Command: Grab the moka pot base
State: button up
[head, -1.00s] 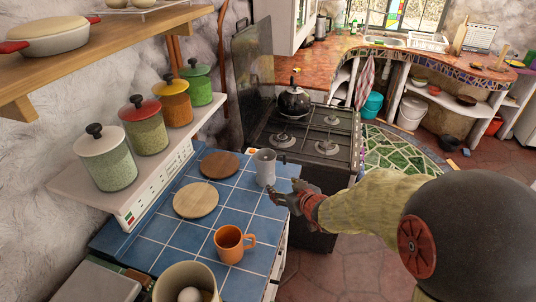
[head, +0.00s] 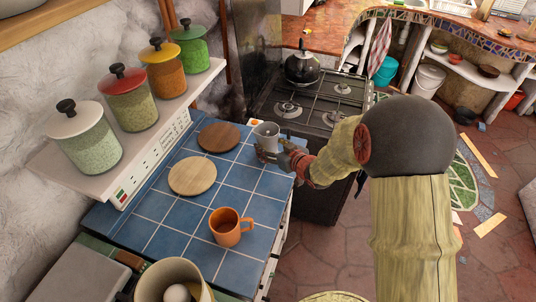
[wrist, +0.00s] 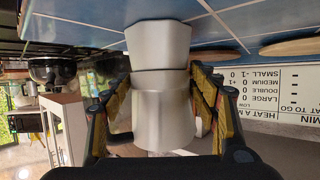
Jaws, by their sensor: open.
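The moka pot base (head: 266,136) is a grey metal vessel standing on the blue tiled counter (head: 180,229), at its far right end. In the wrist view, which is upside down, the moka pot base (wrist: 160,105) fills the middle, with a narrower waist and a dull silver surface. My gripper (head: 269,155) is at the pot from the right. In the wrist view my gripper (wrist: 162,100) is open, with one finger on each side of the pot. Whether either finger touches the metal I cannot tell.
A dark round board (head: 219,138) and a light round board (head: 192,176) lie left of the pot. An orange mug (head: 229,227) stands nearer. The stove (head: 311,98) with a black kettle (head: 302,67) is behind. Lidded jars line the shelf (head: 105,178) at left.

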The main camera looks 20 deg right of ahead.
jog(key=shift+x, duration=0.9)
jog(key=shift+s, duration=0.1)
jog(key=c, duration=1)
jog(key=shift+r, duration=0.1)
jog(key=shift+c, duration=0.7)
